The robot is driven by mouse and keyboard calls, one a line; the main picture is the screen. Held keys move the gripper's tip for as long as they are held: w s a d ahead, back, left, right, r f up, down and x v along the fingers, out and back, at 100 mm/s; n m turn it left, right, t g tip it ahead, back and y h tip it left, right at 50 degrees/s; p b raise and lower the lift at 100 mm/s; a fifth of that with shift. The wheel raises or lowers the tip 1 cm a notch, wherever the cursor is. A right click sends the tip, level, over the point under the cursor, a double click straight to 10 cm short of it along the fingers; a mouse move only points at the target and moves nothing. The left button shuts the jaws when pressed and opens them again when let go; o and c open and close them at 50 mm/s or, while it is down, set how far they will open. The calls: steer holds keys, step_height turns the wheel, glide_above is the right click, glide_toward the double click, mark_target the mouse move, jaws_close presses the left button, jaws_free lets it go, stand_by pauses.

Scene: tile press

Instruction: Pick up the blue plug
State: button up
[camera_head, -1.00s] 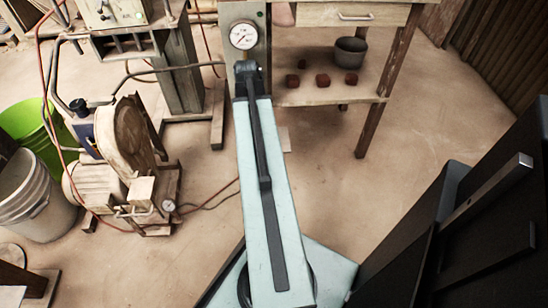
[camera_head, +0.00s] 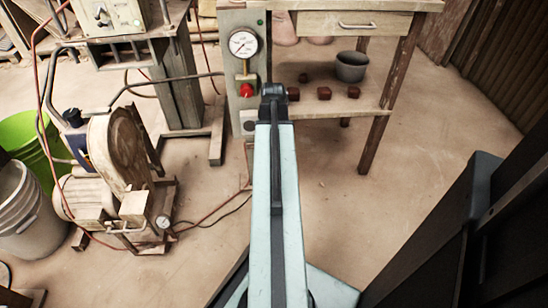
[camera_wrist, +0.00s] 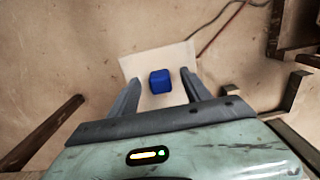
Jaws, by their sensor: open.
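The blue plug (camera_wrist: 160,82) shows in the wrist view as a small, rounded blue block. It sits on a pale square plate (camera_wrist: 180,57). My gripper (camera_wrist: 162,77) is open, with one finger on each side of the plug in the picture and gaps between. How far the plug lies beyond the fingertips I cannot tell. In the head view my arm points away from me, and the gripper and plug are hidden.
A wooden bench (camera_head: 383,125) with a grey pot (camera_head: 351,67) and several dark red blocks on its shelf stands ahead. A gauge panel (camera_head: 243,44) with a red button (camera_head: 246,90) is beside it. Floor at right centre is clear.

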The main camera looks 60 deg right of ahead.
step_height(320, 180, down, 3)
steer(key=shift+r+b, duration=0.1)
steer(key=shift+b, duration=0.65)
steer(key=shift+r, duration=0.2)
jaws_close()
steer(key=shift+r+p, duration=0.15)
steer(key=shift+p, duration=0.2)
step_height(320, 180, up, 50)
steer(key=p, duration=5)
steer(key=shift+r, duration=0.15)
steer(key=shift+s+a, duration=0.1)
